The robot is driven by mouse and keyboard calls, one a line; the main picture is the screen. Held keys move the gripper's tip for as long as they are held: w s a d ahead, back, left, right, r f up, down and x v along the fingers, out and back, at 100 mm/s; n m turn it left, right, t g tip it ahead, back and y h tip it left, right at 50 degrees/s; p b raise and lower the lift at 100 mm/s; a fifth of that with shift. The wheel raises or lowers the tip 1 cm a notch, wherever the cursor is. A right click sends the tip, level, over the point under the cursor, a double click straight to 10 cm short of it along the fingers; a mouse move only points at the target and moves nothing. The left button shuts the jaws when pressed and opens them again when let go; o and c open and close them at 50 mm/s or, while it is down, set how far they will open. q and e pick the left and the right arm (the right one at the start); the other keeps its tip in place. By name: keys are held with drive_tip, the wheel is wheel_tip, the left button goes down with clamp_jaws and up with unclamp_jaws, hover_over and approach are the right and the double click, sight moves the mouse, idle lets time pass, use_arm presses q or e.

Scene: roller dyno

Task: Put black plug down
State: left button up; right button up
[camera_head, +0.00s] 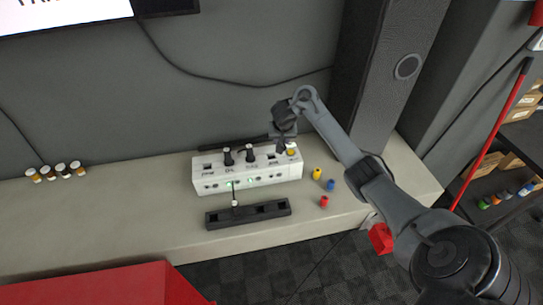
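A white box (255,178) with sockets and small lights stands on the grey ledge. Two black plug-like pieces stand upright on its top, one left (227,156) and one right (250,154). I cannot tell which, if either, is the task's black plug. My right gripper (283,143) points down over the right end of the box, beside a yellow-topped piece (292,151). Its fingertips are small and dark, so whether they hold something is unclear. My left gripper is not in view.
A black slotted tray (218,219) lies in front of the box, with a thin upright piece (235,203) at it. Yellow (317,174), blue (330,185) and red (324,202) caps stand right. Several small jars (61,170) are far left. A tall dark speaker (383,80) stands behind.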

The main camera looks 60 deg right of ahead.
drive_tip(key=w+f+b, duration=0.1)
drive_tip(key=f, duration=0.1)
drive_tip(key=w+f+b, duration=0.1)
drive_tip(key=w+f, duration=0.1)
drive_tip(key=w+f+b, duration=0.1)
drive_tip(key=f+b, duration=0.1)
drive_tip(key=shift+w+d+f, duration=0.15)
drive_tip(key=shift+w, duration=0.15)
drive_tip(key=shift+f, duration=0.25)
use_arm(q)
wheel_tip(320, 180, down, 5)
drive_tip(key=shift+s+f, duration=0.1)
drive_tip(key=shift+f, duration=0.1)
use_arm(e)
drive_tip(key=shift+f, duration=0.3)
drive_tip(key=o, duration=0.9)
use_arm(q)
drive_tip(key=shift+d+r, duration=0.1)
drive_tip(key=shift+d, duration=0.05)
